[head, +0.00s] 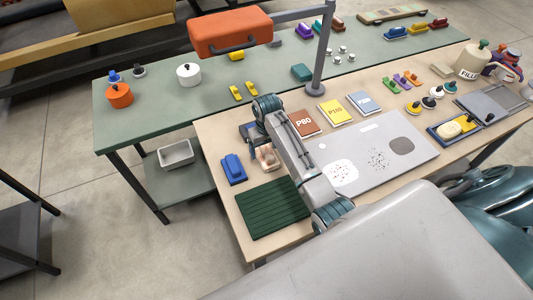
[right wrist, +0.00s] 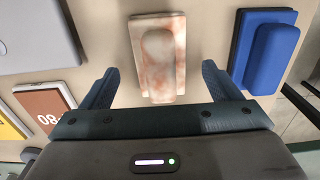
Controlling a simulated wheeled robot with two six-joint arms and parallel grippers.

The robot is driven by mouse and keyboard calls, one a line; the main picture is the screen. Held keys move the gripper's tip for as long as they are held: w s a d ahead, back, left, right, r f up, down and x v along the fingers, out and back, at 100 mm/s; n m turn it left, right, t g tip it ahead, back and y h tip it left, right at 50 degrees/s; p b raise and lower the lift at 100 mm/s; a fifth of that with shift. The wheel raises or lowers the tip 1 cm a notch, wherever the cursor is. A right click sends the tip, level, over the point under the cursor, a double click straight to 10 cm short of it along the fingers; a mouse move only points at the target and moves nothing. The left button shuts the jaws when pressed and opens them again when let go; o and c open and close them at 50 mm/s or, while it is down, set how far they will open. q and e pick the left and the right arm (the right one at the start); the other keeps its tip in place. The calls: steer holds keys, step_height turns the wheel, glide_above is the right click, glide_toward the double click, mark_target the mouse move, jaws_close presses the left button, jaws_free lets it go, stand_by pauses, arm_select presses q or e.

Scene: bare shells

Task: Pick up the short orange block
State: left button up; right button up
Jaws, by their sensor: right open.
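A short block with a mottled pale orange and white surface and a rounded raised grip (right wrist: 158,58) lies on the beige bench in the right wrist view. In the head view it is a small pale orange block (head: 268,160), partly hidden by my right arm. My right gripper (right wrist: 160,88) is open, with one finger on each side of the block's near end and gaps on both sides. I cannot tell how high the fingers are above the bench. In the head view my right gripper (head: 252,134) is partly hidden by its own wrist. My left gripper is not in view.
A blue block (head: 233,168) lies close beside the orange one, and a dark green ribbed mat (head: 273,208) lies in front. Sandpaper packs (head: 304,123) and a grey panel (head: 400,165) lie to the right. A lamp post (head: 318,60) stands behind.

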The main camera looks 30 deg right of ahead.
mark_target(266, 150)
step_height(266, 150, down, 3)
steer(key=shift+w+r+p, duration=0.1)
steer(key=shift+w+p, duration=0.05)
steer(key=shift+p, duration=0.35)
steer(key=shift+f, duration=0.25)
steer(key=shift+c, duration=0.8)
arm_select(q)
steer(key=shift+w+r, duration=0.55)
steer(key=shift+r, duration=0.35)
arm_select(e)
steer(key=c, duration=1)
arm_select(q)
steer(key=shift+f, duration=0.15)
arm_select(e)
steer(key=shift+o, duration=0.2)
steer(key=shift+r, duration=0.1)
